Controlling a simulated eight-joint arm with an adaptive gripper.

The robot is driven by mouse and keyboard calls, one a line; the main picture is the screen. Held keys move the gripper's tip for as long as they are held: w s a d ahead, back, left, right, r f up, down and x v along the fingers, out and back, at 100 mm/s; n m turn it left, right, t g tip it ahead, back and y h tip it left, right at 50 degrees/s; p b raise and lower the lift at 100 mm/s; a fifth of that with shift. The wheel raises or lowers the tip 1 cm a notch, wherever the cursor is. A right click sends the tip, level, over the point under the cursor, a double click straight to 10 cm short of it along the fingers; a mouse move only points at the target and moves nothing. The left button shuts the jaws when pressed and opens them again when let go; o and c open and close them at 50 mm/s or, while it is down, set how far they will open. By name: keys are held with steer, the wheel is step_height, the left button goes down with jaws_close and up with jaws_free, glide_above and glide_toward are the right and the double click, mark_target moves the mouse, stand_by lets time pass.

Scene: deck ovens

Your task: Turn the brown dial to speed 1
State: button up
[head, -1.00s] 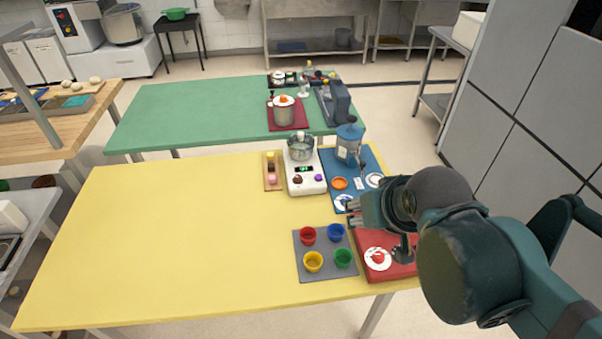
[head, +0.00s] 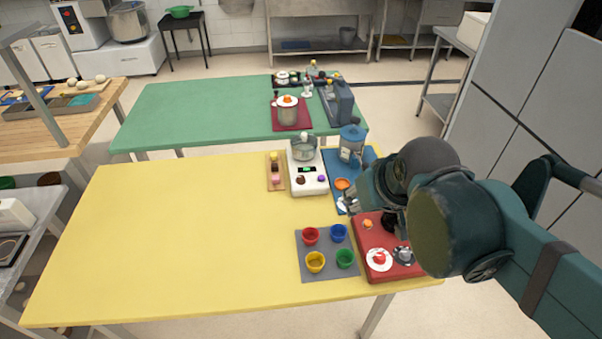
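A white appliance (head: 309,187) with a glass bowl (head: 303,151) on top stands on the yellow table. On its front are a brown dial (head: 300,180) at the left, a purple knob (head: 321,178) at the right and a small dark display (head: 306,169) with green characters. The dial's setting is too small to read. My gripper (head: 352,204) is right of and nearer than the appliance, apart from the dial, over the edge of the blue board. Its fingers point left. They are too small and overlapped to tell open from shut.
A blue board (head: 367,156) with a blue jug (head: 351,142) is right of the appliance. A wooden strip (head: 276,184) with small items is left. A grey mat (head: 325,267) with coloured cups and a red board (head: 380,274) lie nearer. The yellow table's left side (head: 160,240) is clear.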

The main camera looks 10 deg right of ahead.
steer(key=w+a+r+n+g+p, duration=0.2)
steer(key=w+n+p, duration=0.1)
steer(key=w, duration=0.5)
steer(key=n+g+p, duration=0.4)
steer(key=n+p, duration=0.5)
steer(key=p, duration=0.1)
glide_above(301, 177)
steer(key=shift+f, duration=6.3)
steer(key=shift+f, duration=3.9)
steer(key=shift+c, duration=0.6)
